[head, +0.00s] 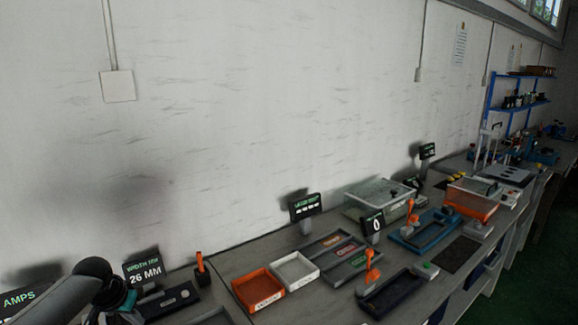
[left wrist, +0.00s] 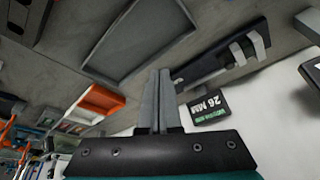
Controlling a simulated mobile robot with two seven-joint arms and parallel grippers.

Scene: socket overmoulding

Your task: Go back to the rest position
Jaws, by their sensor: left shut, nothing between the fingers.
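My left arm comes in at the lower left of the head view, where the gripper end is mostly cut off by the bottom edge. In the left wrist view my left gripper (left wrist: 158,76) has its two grey fingers together, with nothing between them. It is over the grey bench, beside a dark fixture with pale blocks (left wrist: 230,58) and the "26 MM" display (left wrist: 209,110). My right gripper is in neither view.
The width display (head: 144,270) stands near my left arm, by a black fixture (head: 168,301). An orange tray (head: 240,292), a white tray (head: 277,276) and an orange-handled device (head: 370,274) are farther right on the bench. A white wall (head: 250,130) runs behind.

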